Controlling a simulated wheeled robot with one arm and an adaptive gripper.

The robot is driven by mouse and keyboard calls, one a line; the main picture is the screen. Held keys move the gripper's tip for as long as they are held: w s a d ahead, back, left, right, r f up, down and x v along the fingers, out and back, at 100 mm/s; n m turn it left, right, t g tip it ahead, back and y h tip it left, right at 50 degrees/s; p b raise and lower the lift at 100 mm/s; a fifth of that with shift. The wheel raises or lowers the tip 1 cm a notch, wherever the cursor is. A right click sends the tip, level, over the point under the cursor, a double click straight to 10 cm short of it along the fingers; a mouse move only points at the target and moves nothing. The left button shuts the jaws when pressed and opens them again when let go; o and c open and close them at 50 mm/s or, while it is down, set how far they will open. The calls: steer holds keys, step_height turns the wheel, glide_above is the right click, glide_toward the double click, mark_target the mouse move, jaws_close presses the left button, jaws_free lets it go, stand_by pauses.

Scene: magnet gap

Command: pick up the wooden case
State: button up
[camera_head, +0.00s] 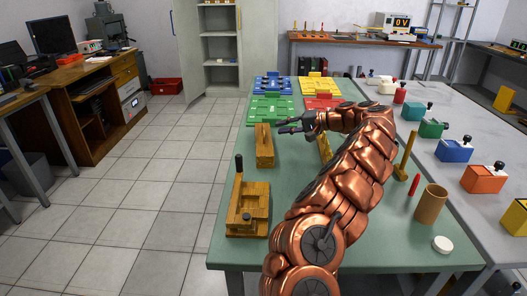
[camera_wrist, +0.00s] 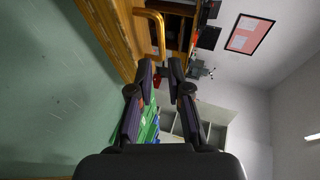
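The wooden case (camera_head: 264,152) is a narrow upright wooden block standing near the left edge of the green table. In the wrist view, the gap between my fingertips (camera_wrist: 160,66) points towards a golden loop-shaped handle (camera_wrist: 161,30), which lies beyond the tips. A wooden surface (camera_wrist: 103,30) beside the handle appears to be the case. I cannot tell whether a finger touches it.
The green table (camera_head: 232,253) also holds a wooden fixture with a black knob (camera_head: 248,212) in front of the case. Green trays (camera_head: 270,108) lie behind it. A brown cylinder (camera_head: 431,204) and a white disc (camera_head: 442,244) stand right of my arm. Tiled floor lies left.

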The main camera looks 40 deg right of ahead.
mark_target(263, 129)
steer(key=shift+s+a+b+x, duration=0.1)
steer(key=shift+a+b+x, duration=0.05)
steer(key=shift+x, duration=1.75)
steer(key=shift+s+a+b+x, duration=0.1)
steer(key=shift+a+b+x, duration=0.05)
steer(key=shift+x, duration=1.75)
steer(key=shift+c, duration=0.2)
jaws_close()
steer(key=shift+r, duration=0.1)
